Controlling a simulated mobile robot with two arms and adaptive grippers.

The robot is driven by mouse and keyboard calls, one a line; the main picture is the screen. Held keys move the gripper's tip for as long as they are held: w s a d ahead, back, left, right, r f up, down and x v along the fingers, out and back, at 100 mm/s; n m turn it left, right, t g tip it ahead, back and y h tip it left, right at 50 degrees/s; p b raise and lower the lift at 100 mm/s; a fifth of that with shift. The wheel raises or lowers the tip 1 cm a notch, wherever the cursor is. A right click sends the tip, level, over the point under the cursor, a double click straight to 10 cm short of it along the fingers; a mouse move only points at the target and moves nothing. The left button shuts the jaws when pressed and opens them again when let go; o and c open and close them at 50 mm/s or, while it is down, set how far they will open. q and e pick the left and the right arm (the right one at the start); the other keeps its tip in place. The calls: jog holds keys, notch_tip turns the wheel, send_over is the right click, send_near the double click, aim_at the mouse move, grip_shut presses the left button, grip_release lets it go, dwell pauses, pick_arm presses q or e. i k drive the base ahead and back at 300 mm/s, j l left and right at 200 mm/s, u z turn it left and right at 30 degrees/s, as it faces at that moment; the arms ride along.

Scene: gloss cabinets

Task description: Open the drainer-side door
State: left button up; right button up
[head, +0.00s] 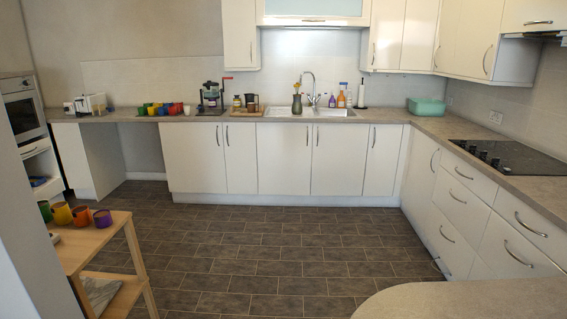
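The sink is too small in view to tell surely which side is the drainer. A narrower shut door (383,160) stands to the right, and shut doors (195,158) stand to the left. Neither of my grippers is in view.
The tiled floor (260,250) before the doors is clear. A wooden shelf unit (85,240) with several coloured cups is at lower left. A rounded worktop (470,300) juts in at lower right. Drawers (465,205) and a black hob (505,155) line the right side.

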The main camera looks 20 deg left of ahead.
aim_at(285, 149)
jog(key=u, duration=0.45)
jog(key=j+u, duration=0.1)
jog(key=u, duration=0.35)
jog(key=i+u, duration=0.1)
jog(key=u, duration=0.75)
jog(key=i+u, duration=0.1)
jog(key=u, duration=1.25)
jog(key=i+l+u, duration=0.1)
jog(key=l+u, duration=0.15)
jog(key=u, duration=0.15)
jog(key=l+u, duration=0.4)
jog(key=l+z, duration=0.3)
jog(key=l, duration=1.05)
jog(key=l+z, duration=0.1)
jog(key=l, duration=2.2)
jog(key=l+z, duration=0.15)
jog(key=l, duration=2.15)
jog(key=i+l+z, duration=0.15)
jog(key=l, duration=1)
jog(key=l+z, duration=0.4)
jog(key=l, duration=0.15)
jog(key=i+l+z, duration=0.15)
jog(key=l+z, duration=0.2)
jog(key=l, duration=0.15)
